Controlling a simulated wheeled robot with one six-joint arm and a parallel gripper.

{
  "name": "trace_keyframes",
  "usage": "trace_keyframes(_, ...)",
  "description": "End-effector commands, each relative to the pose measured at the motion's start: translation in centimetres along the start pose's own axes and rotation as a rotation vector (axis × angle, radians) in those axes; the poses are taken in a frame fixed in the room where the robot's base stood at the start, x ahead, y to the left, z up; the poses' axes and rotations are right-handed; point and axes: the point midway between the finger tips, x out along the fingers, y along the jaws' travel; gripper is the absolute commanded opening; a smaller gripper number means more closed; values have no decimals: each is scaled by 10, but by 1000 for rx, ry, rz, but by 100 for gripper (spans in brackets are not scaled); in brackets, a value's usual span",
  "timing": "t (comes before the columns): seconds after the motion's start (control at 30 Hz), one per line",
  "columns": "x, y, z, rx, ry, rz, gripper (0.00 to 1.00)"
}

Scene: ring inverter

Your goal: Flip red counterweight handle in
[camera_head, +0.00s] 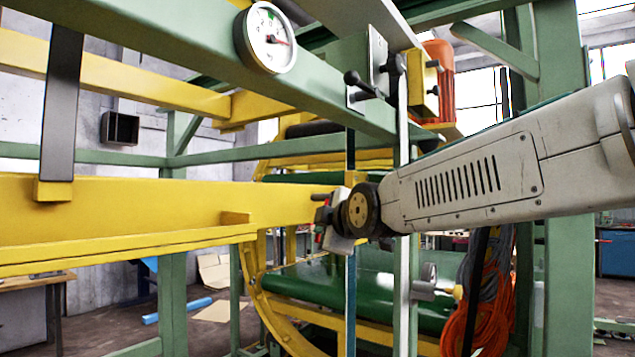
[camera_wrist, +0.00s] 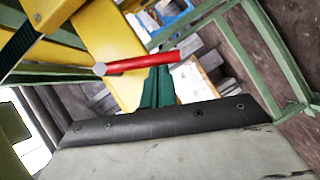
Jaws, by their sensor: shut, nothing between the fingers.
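The red counterweight handle (camera_wrist: 150,62) is a thin red bar with a round pale metal end. It lies across the upper middle of the wrist view, in front of a yellow beam (camera_wrist: 112,45). In the head view only small red bits of the handle (camera_head: 326,198) show at the end of the yellow beam (camera_head: 120,215), mostly hidden by my wrist. My gripper (camera_head: 330,222) is shut and empty, close beside the handle. The picture does not show clearly whether it touches the handle.
A green frame rail (camera_head: 190,55) with a round gauge (camera_head: 267,38) crosses above my gripper. A green roller (camera_head: 330,295) lies behind, and orange cable (camera_head: 485,310) hangs at the lower right.

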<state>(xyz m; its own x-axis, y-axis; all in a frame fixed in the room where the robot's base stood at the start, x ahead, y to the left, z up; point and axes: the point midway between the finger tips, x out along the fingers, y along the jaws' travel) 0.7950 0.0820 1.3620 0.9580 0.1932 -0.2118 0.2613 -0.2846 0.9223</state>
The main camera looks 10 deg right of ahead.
Motion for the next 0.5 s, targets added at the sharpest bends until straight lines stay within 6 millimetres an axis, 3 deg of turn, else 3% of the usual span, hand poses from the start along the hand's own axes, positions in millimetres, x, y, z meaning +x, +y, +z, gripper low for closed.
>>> trace_keyframes(0.5,18,-8,26,-304,-4,199,0)
